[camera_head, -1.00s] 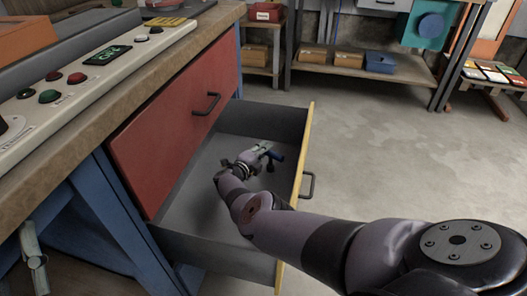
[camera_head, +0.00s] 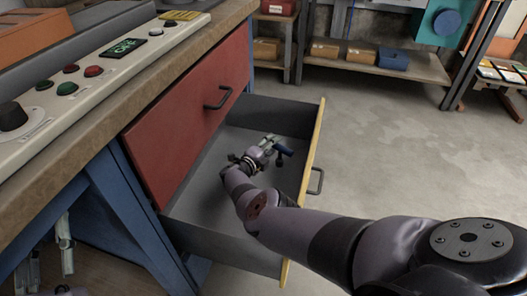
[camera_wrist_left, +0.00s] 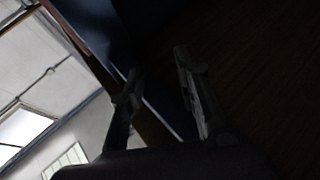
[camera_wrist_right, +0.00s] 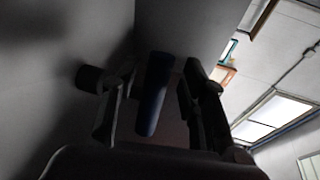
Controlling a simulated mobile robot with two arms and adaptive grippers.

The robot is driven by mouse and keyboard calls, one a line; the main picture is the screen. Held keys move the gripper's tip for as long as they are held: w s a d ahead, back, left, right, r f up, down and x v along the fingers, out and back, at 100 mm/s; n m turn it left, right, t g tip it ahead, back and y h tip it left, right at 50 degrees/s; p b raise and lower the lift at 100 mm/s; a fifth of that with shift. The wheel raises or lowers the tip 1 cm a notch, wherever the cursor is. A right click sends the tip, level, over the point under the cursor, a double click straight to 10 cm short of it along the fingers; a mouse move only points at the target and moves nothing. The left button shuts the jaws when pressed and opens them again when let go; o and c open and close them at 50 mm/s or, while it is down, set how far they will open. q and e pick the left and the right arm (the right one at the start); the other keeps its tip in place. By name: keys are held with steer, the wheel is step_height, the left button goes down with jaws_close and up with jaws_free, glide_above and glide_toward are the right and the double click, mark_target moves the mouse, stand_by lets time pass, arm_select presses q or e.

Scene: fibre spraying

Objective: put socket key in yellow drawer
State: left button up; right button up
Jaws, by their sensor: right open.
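The yellow drawer (camera_head: 311,170) stands pulled out, a grey box with a yellow front edge. My right arm reaches over its front, and my right gripper (camera_head: 270,143) is inside it, towards the back right. The gripper is open. The socket key (camera_head: 284,150), with a blue handle and a dark end, is in the drawer at the fingertips. In the right wrist view the blue handle (camera_wrist_right: 153,92) shows between the parted fingers; I cannot tell whether it touches them. My left gripper (camera_head: 50,255) is at the lower left by the bench leg, its fingers apart and empty in the left wrist view (camera_wrist_left: 160,95).
A shut red drawer (camera_head: 190,115) is in the bench beside the yellow one. The control panel (camera_head: 85,85) lies on the bench top. A shelf with boxes (camera_head: 375,63) stands at the back. The floor to the right is clear.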

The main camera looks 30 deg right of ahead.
steer(key=p+v, duration=0.1)
steer(key=v, duration=0.2)
steer(key=shift+d, duration=0.1)
arm_select(q)
step_height(320, 180, down, 14)
steer(key=a+g+y+p, duration=0.2)
steer(key=g+y, duration=0.1)
steer(key=g, duration=0.5)
steer(key=shift+g, duration=0.3)
arm_select(e)
steer(key=v, duration=0.3)
arm_select(q)
steer(key=shift+s, duration=0.1)
arm_select(e)
steer(key=shift+s, duration=0.1)
